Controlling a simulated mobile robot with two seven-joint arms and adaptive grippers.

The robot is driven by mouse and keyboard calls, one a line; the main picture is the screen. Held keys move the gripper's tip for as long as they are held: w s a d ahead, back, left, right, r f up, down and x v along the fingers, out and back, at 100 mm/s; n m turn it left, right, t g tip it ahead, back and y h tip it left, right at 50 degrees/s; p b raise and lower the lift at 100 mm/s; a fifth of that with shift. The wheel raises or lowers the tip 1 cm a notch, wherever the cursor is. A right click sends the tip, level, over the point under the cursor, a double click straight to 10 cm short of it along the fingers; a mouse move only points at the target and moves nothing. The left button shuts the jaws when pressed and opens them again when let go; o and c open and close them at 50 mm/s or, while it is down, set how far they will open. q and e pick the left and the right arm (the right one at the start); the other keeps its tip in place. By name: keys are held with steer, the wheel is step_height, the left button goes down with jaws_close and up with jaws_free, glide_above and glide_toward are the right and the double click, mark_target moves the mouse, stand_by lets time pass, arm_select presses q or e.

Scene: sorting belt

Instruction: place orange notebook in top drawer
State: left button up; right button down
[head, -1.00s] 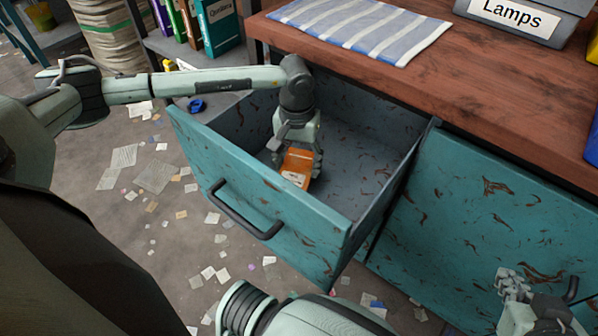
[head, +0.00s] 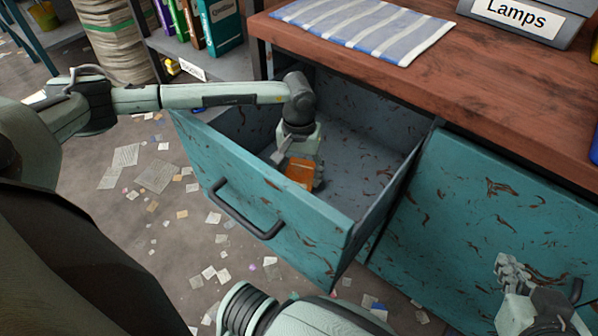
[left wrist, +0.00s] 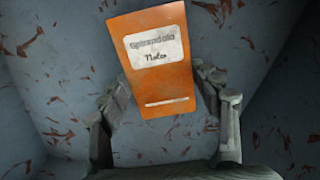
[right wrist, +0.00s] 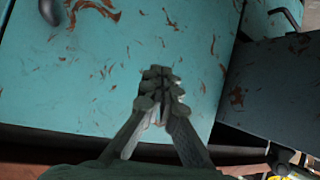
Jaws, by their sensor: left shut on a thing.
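The orange notebook (head: 299,170) is inside the open top drawer (head: 262,221). My left gripper (head: 300,177) reaches down into the drawer and is shut on the notebook. In the left wrist view the notebook (left wrist: 168,103) shows its white label, with a finger at each side edge and the grey drawer floor behind it. I cannot tell whether it touches the floor. My right gripper (head: 508,268) is in front of the closed teal front at right. In the right wrist view its fingers (right wrist: 161,80) are together and empty.
A wooden worktop (head: 440,88) lies above the drawer, with a striped cloth (head: 365,28) and a bin labelled Lamps (head: 515,18). Binders (head: 217,25) stand on a shelf at the back left. Paper scraps litter the floor. The drawer's right part is clear.

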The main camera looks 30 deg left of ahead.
mark_target(299, 177)
arm_select(q)
steer(key=o, duration=1.2)
arm_select(e)
steer(key=shift+a+r, duration=0.1)
steer(key=shift+r, duration=0.05)
arm_select(q)
steer(key=shift+r, duration=0.85)
step_height(299, 177, up, 11)
steer(key=shift+f+p, duration=0.2)
steer(key=shift+p, duration=0.25)
arm_select(e)
steer(key=s+d+f+g, duration=0.1)
steer(key=s+d+f+g+h, duration=0.1)
steer(key=d+f, duration=0.1)
steer(key=shift+s+d+f, duration=0.1)
steer(key=shift+s, duration=0.15)
